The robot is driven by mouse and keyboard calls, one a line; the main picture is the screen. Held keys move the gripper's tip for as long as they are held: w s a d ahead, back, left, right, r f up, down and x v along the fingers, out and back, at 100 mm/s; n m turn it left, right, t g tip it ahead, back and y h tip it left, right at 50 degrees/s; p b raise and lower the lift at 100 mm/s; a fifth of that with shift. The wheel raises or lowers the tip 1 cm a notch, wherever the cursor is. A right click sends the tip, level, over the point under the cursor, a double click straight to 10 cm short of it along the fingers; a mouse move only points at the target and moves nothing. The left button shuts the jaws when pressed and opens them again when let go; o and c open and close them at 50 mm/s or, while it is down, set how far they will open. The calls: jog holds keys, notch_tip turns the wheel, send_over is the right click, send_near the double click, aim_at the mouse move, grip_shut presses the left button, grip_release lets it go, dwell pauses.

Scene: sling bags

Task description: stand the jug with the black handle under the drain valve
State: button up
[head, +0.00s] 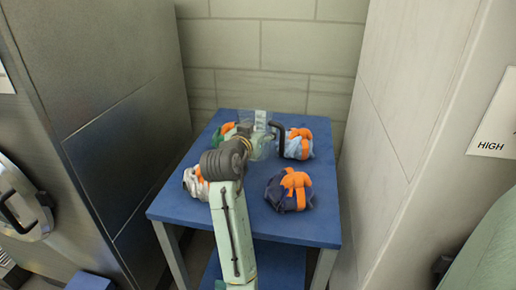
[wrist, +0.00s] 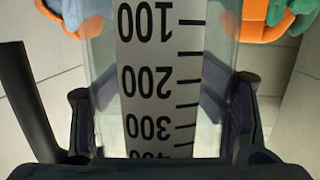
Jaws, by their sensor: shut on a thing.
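The clear jug (head: 262,147) with a white scale strip is over the back middle of the blue table. Its black handle (head: 279,137) sticks out to the right. In the wrist view the jug (wrist: 215,45) fills the middle, with printed scale numbers, and its black handle (wrist: 22,90) is at the left. My gripper (wrist: 160,112) is shut on the jug, one finger on each side of its body. I cannot tell whether the jug's base touches the table. I cannot make out the drain valve in either view.
On the blue table (head: 180,208) are several bundled sling bags: navy (head: 283,196), light blue (head: 299,150), white (head: 193,183) and green (head: 225,131). Tall cabinets flank the table closely. A round metal door (head: 22,203) is at the left. A tiled wall stands behind.

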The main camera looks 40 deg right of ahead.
jog(key=shift+f, duration=2.5)
jog(key=o, duration=1)
